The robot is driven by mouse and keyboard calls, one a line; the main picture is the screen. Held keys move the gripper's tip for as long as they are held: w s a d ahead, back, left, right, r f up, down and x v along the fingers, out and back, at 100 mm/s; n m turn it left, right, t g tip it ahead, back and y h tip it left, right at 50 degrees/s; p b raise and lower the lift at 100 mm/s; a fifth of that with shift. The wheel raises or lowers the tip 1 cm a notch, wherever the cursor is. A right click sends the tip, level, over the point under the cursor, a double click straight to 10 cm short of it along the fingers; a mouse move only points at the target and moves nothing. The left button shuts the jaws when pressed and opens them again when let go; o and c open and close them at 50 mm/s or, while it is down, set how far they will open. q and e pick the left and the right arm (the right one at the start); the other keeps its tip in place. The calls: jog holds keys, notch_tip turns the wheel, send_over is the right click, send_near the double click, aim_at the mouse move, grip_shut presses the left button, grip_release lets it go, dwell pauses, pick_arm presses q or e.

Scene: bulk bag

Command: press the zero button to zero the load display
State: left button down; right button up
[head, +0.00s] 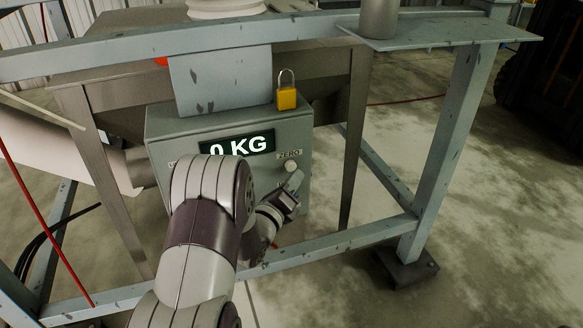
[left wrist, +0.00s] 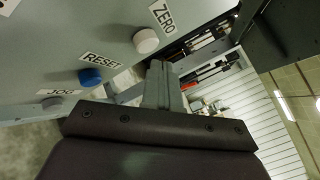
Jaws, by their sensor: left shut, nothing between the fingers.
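The grey control box (head: 160,125) carries a lit display (head: 237,146) that reads 0 KG. The round white zero button (head: 291,166) sits under its ZERO label on the right of the box front. It also shows in the left wrist view (left wrist: 146,41). My left gripper (head: 295,180) is shut and empty, its fingertips just below the button in the head view. In the left wrist view the shut fingers (left wrist: 158,70) end close to the button, with a small gap in the picture. My arm hides the lower left of the box. My right gripper is not in view.
A blue RESET button (left wrist: 90,77) and a grey JOG button (left wrist: 55,103) sit on the same panel. A yellow padlock (head: 287,97) is at the box's top right. Grey frame beams (head: 440,150) surround the box. The floor at the right is open.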

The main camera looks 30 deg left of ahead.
pick_arm(q)
jog(key=shift+s+d, duration=0.8)
jog(key=shift+d, duration=0.2)
jog(key=shift+s+d, duration=0.8)
jog(key=shift+d, duration=0.15)
